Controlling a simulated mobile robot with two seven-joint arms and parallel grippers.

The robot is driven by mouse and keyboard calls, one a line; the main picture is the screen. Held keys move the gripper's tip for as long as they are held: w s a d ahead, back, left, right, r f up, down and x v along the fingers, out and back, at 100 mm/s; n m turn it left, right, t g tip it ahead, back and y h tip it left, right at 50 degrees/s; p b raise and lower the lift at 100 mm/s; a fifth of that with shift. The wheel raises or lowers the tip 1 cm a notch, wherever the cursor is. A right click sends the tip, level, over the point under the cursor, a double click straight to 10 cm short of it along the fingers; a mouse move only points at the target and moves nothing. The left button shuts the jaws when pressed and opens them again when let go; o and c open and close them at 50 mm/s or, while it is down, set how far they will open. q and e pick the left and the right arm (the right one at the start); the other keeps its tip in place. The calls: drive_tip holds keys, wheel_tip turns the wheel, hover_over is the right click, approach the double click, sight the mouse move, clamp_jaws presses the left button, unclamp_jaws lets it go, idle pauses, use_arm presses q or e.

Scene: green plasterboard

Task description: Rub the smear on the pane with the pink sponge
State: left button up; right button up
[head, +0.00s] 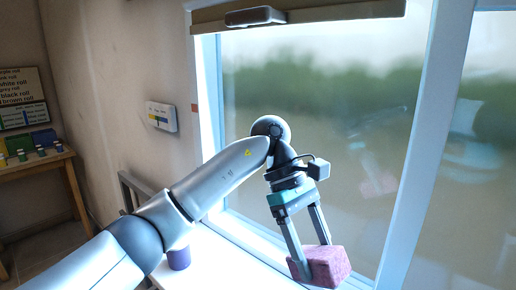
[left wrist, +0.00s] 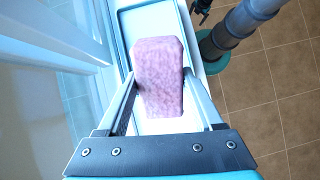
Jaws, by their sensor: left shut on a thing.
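The pink sponge (head: 328,266) is held at its sides between the fingers of my left gripper (head: 309,258), which is shut on it. In the left wrist view the sponge (left wrist: 158,65) lies lengthwise between the two fingers of the left gripper (left wrist: 159,85). In the head view it is low in front of the window pane (head: 300,95), above the white sill. I cannot make out the smear clearly; the pane shows a blurred green outdoors and faint reflections of my arm and the sponge. My right gripper does not show clearly in either view.
A purple cup-like container (head: 178,258) stands on the sill (head: 215,262) left of the gripper. A pale tray with a dark rim (left wrist: 124,22) lies beneath the sponge. The white window frame (head: 412,160) stands right of it. A wooden shelf (head: 40,163) with small items is at far left.

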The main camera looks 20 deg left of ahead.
use_arm(q)
drive_tip(key=w+a+r+n+t+h+p, duration=0.2)
drive_tip(key=w+r+n+t+h+p, duration=0.35)
drive_tip(key=r+n+t, duration=0.65)
drive_tip(key=w+a+r+n+t+y+p, duration=0.1)
drive_tip(key=w+a+r+n+t+y, duration=0.1)
drive_tip(key=w+a+r+n+t, duration=0.3)
drive_tip(key=a+r+n+t+y+p, duration=0.2)
drive_tip(key=a+n+t+y, duration=0.1)
drive_tip(key=a, duration=0.4)
drive_tip(key=x, duration=0.6)
drive_tip(key=shift+b, duration=0.45)
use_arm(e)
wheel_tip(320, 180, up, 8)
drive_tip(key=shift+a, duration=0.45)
use_arm(q)
drive_tip(key=shift+x, duration=1)
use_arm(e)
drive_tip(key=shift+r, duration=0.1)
use_arm(q)
drive_tip(key=shift+r, duration=0.1)
